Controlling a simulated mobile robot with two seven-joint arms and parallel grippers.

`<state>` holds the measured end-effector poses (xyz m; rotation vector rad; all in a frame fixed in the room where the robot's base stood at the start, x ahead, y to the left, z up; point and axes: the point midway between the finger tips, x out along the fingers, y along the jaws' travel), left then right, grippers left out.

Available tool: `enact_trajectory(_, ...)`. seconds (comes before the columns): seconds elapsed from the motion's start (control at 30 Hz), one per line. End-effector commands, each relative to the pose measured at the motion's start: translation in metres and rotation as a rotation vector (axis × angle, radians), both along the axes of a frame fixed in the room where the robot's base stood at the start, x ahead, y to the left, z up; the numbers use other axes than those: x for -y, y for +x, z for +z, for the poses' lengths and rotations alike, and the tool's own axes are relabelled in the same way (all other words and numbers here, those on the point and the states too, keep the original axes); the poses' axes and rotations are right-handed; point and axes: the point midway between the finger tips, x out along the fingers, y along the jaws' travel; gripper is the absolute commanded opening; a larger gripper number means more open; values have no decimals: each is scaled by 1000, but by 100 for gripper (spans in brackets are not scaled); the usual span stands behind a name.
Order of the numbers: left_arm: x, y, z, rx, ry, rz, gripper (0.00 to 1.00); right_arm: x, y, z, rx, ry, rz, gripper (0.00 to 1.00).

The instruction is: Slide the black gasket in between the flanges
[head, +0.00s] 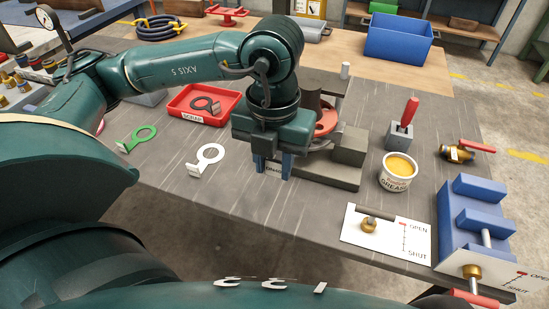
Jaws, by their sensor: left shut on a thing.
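My left gripper (273,168) comes down in front of the flanged spool, with its blue fingers pointing down. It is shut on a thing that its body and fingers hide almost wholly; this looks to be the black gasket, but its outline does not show. The spool's orange-red flange (327,122) shows just right of the gripper, above a grey lower part (322,165). The gripper covers the left side of the spool and the gap between the flanges. I cannot tell whether the held thing touches a flange. My right gripper is not in view.
A red scrap tray (226,121) holds a dark ring gasket (206,104). A grease tub (397,174), a red-handled tool (410,112) and blue valve fixture (455,225) stand at right.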

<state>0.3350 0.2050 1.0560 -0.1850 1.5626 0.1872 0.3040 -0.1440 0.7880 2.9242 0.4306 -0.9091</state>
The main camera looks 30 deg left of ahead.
Motion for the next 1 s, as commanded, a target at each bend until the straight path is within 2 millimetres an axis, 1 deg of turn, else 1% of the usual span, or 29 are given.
enact_trajectory(0.03, 0, 0, -5, -1, 1, 0, 16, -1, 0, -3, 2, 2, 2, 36)
enact_trajectory(0.4, 0, 0, -43, -1, 1, 0, 16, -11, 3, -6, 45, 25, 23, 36)
enact_trajectory(0.5, 0, 0, -51, 0, 0, 1, 16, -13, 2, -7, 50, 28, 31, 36)
enact_trajectory(0.67, 0, 0, -55, 0, -1, 0, 16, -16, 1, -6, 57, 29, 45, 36)
enact_trajectory(0.8, 0, 0, -55, 0, -1, 0, 16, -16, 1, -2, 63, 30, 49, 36)
enact_trajectory(1.0, 0, 0, -55, 0, 0, 0, 16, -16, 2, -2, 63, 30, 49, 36)
